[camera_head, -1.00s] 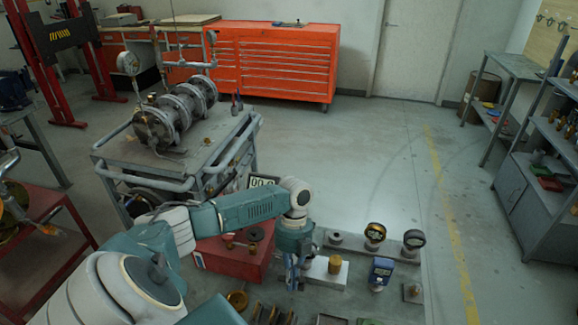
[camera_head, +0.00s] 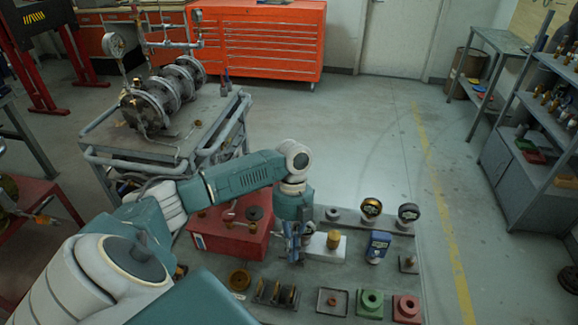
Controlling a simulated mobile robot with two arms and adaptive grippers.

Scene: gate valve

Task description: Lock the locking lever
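I cannot make out a locking lever for certain. My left gripper (camera_head: 293,246) points down over the grey bench (camera_head: 390,268), between a red box (camera_head: 226,236) and a white block with a brass cylinder (camera_head: 333,240). Its fingers are small and dark here. I cannot tell whether they are open, shut or touching anything. The red box carries small brass fittings and a dark round disc (camera_head: 254,212). A flanged valve assembly (camera_head: 165,95) with a pressure gauge stands on a grey cart (camera_head: 190,135) at the left, well away from the gripper. My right gripper is not in view.
Two round gauges (camera_head: 371,208) and a blue instrument (camera_head: 378,246) stand right of the gripper. A green block (camera_head: 370,303), a red block (camera_head: 406,308) and a dark tray (camera_head: 332,302) lie in front. The floor (camera_head: 370,140) beyond the bench is open.

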